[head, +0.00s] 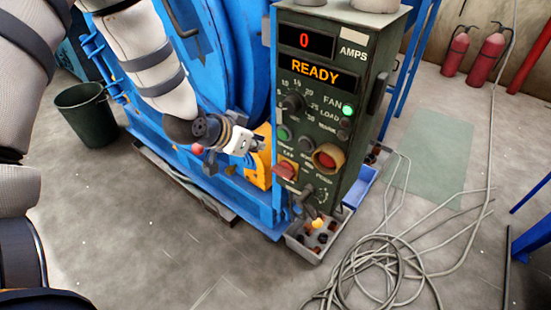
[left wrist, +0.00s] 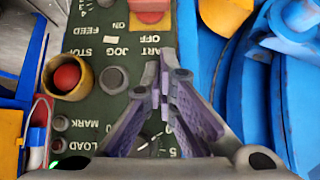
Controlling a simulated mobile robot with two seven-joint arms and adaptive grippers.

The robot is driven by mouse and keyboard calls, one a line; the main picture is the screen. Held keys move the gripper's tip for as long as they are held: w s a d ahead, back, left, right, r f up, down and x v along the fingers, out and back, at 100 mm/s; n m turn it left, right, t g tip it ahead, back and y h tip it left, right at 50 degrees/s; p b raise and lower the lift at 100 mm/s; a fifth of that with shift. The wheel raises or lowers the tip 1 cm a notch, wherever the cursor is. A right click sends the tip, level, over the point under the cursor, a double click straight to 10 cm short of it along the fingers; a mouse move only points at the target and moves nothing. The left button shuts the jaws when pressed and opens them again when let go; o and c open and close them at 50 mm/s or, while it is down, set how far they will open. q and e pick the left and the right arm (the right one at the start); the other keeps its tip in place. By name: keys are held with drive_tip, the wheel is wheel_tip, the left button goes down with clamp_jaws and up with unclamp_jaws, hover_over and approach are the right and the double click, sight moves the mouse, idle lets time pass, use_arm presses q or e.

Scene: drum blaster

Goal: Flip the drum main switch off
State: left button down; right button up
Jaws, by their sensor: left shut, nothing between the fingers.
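The dark green control panel (head: 312,130) stands at the front of the blue machine. A red rotary switch on a yellow plate (head: 287,170) sits at its lower left; part of it also shows at the top edge of the left wrist view (left wrist: 150,12), with "ON" lettered beside it. I cannot read its exact setting. My left gripper (head: 260,145) is at the panel's left edge, near the switch. In the left wrist view its fingers (left wrist: 162,85) are shut and empty, in front of the panel and apart from the switch. My right gripper is not in view.
A red button in a yellow ring (head: 326,157) is right of the switch. The displays read "0" (head: 304,41) and "READY" (head: 316,72); a green lamp (head: 347,110) is lit. Coiled cable (head: 375,275) lies on the floor. A dark bin (head: 86,115) stands left.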

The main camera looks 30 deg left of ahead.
use_arm(q)
drive_tip(key=b, duration=0.3)
hover_over(283, 172)
drive_tip(key=a, duration=0.2)
drive_tip(key=f, duration=0.5)
drive_tip(key=s+f, duration=0.1)
drive_tip(key=f, duration=0.1)
drive_tip(key=shift+a+f, duration=0.1)
drive_tip(key=shift+f, duration=0.2)
drive_tip(key=shift+w+f, duration=0.2)
drive_tip(key=shift+f, duration=1.55)
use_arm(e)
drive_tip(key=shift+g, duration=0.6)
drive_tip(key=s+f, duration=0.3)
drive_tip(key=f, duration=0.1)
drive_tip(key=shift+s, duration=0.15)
